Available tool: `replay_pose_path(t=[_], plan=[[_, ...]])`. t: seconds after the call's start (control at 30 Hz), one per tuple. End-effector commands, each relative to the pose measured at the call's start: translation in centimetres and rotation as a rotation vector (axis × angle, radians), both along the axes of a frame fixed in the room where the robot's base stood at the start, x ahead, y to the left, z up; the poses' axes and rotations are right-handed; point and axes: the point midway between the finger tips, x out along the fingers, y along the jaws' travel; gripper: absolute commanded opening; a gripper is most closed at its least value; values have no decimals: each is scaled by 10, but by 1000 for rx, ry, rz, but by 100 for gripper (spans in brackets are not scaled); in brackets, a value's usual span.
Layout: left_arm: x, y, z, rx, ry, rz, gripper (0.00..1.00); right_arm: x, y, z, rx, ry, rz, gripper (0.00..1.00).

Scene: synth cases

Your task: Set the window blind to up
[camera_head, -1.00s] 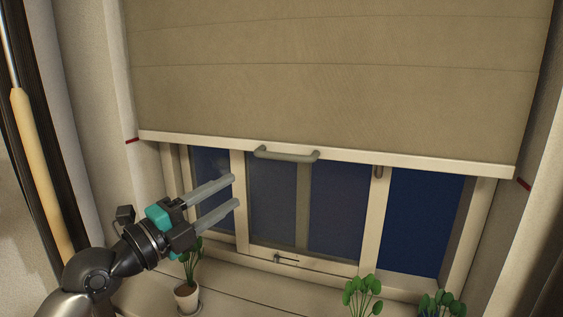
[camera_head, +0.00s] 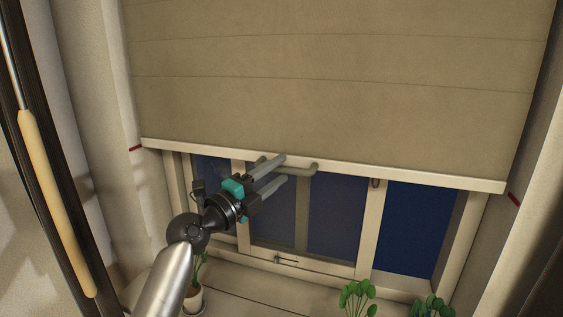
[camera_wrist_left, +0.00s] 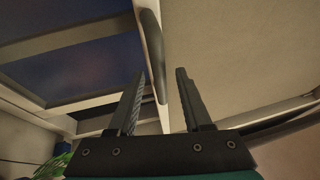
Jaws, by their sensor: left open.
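The beige window blind (camera_head: 330,95) covers the upper part of the window. Its pale bottom rail (camera_head: 420,177) hangs partway, close to the height of the red marks on both sides. A grey bar handle (camera_head: 306,169) sits on the rail. My left gripper (camera_head: 284,169) is open at the handle, and its fingers hide the handle's left part. In the left wrist view the handle (camera_wrist_left: 152,50) runs between the two open fingertips (camera_wrist_left: 160,73); I cannot tell whether they touch it. My right gripper is not in view.
Red marks sit on the left wall (camera_head: 135,148) and right wall (camera_head: 515,199). Potted plants stand on the sill, one (camera_head: 193,298) below my left arm and others (camera_head: 357,298) at the lower right. A wooden-handled pole (camera_head: 55,200) stands at the far left.

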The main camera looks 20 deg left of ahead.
Motion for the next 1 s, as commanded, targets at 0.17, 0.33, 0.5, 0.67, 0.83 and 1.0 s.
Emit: replay_pose_path(t=[0.17, 0.33, 0.5, 0.67, 0.83, 1.0], plan=[[12, -6, 3, -2, 1, -1, 50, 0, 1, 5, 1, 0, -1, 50], [16, -8, 3, -1, 0, -1, 50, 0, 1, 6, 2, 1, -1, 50], [16, -8, 2, -1, 0, -1, 50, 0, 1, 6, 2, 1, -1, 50], [16, -8, 2, 0, 1, -1, 36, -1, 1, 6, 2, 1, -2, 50], [16, -8, 2, 0, 1, -1, 17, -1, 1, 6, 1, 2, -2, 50], [16, -7, 2, 0, 1, -1, 0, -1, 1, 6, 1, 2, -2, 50]])
